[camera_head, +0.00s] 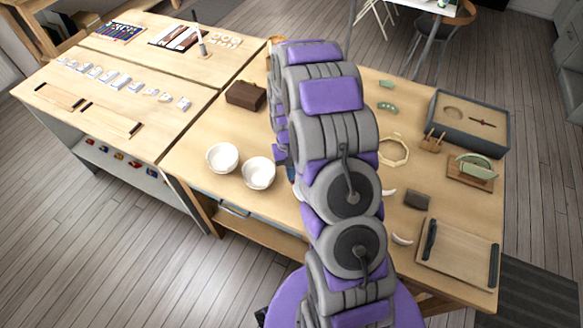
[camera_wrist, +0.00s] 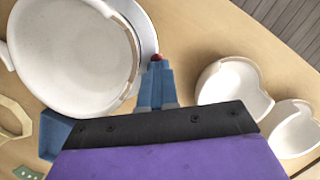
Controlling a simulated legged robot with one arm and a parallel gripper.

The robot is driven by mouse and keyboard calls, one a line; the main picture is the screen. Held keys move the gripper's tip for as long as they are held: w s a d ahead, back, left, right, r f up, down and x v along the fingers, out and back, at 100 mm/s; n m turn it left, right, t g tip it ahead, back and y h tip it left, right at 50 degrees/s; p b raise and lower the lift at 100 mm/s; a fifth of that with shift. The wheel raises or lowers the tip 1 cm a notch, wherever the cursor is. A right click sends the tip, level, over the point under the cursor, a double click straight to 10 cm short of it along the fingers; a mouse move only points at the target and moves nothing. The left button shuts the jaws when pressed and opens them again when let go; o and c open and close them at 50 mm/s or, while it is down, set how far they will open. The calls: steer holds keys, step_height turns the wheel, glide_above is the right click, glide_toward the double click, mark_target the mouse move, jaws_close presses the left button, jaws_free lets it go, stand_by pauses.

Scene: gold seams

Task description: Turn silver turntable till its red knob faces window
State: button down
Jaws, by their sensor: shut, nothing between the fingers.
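The silver turntable (camera_wrist: 148,38) shows as a thin pale rim at the upper left of the wrist view. A large white bowl (camera_wrist: 70,50) with a broken edge sits on it and covers most of it. The red knob (camera_wrist: 156,57) is at the turntable's near edge, right at my fingertips. My gripper (camera_wrist: 156,68) is shut, its blue fingers together and empty; I cannot tell whether they touch the knob. In the head view my arm hides the gripper, the knob and most or all of the turntable. No window is visible.
Two white bowls (camera_head: 221,158) (camera_head: 258,172) stand left of my arm; broken edges show in the wrist view (camera_wrist: 232,82). Right of the arm are an octagonal frame (camera_head: 393,151), a dark box (camera_head: 417,200), a handled board (camera_head: 458,252) and a sand tray (camera_head: 468,122).

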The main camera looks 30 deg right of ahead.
steer(key=shift+s+a+n+h+p, duration=0.45)
steer(key=shift+s+n+p, duration=0.25)
steer(key=shift+n, duration=0.6)
steer(key=shift+s+a+n+h+p, duration=0.25)
steer(key=shift+s+n+p, duration=0.25)
steer(key=shift+n, duration=0.25)
steer(key=shift+s+a+n+h+p, duration=0.1)
steer(key=shift+s+a+n+p, duration=0.1)
steer(key=shift+s+n+p, duration=0.4)
steer(key=shift+s+a+n+h+p, duration=0.15)
steer(key=shift+s+n+p, duration=0.35)
steer(key=shift+n, duration=0.5)
steer(key=shift+s+d+n+h+p, duration=0.1)
steer(key=shift+s+n+h+p, duration=0.15)
steer(key=shift+s+n, duration=0.55)
steer(key=shift+s+n+t+p, duration=0.3)
steer(key=shift+n+p, duration=0.15)
steer(key=shift+n, duration=0.4)
steer(key=shift+s+n, duration=0.35)
steer(key=shift+n, duration=0.15)
